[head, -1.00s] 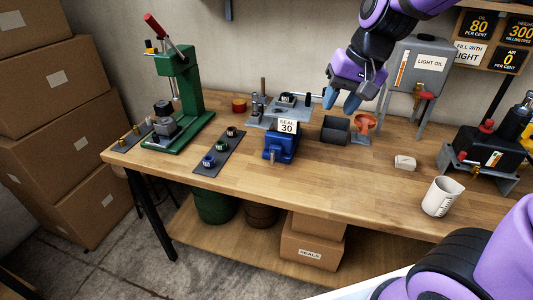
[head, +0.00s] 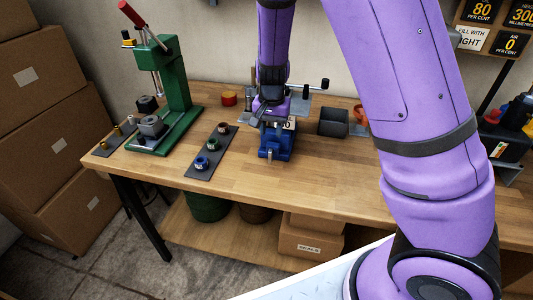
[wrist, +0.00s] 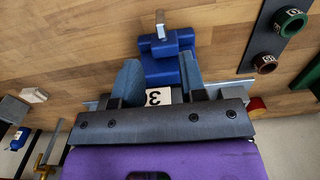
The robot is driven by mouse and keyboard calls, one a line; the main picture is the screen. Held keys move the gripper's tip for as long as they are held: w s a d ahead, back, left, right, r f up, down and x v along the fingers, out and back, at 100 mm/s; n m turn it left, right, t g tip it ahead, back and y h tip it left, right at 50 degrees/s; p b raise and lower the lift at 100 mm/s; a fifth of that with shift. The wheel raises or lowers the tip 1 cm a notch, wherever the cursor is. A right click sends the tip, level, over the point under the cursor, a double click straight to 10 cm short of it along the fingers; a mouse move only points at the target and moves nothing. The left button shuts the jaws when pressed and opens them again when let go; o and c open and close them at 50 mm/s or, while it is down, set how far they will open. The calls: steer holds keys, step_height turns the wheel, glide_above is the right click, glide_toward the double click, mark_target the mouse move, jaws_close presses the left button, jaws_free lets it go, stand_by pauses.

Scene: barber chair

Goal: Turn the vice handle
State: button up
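The blue vice (head: 277,143) stands on the wooden bench. A short grey metal piece (head: 272,156), probably its screw or handle, sticks out at its front; it also shows at the top of the wrist view (wrist: 160,26). My gripper (head: 268,116) is above and behind the vice and hides its upper part. In the wrist view my gripper (wrist: 160,64) has its two blue-grey fingers wide apart, with nothing between them held. The fingers point toward the blue vice body (wrist: 170,62). A white number card (wrist: 158,97) shows between them, partly covered.
A dark strip with several rings (head: 211,152) lies left of the vice; the green press (head: 178,95) stands farther left. A black bin (head: 333,122) is to the right. A grey bar with a dark knob (head: 325,84) is behind. Bench front is clear.

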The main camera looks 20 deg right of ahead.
mark_target(270, 150)
step_height(270, 150, down, 11)
steer(key=shift+w, duration=0.1)
stand_by(0.5)
jaws_close()
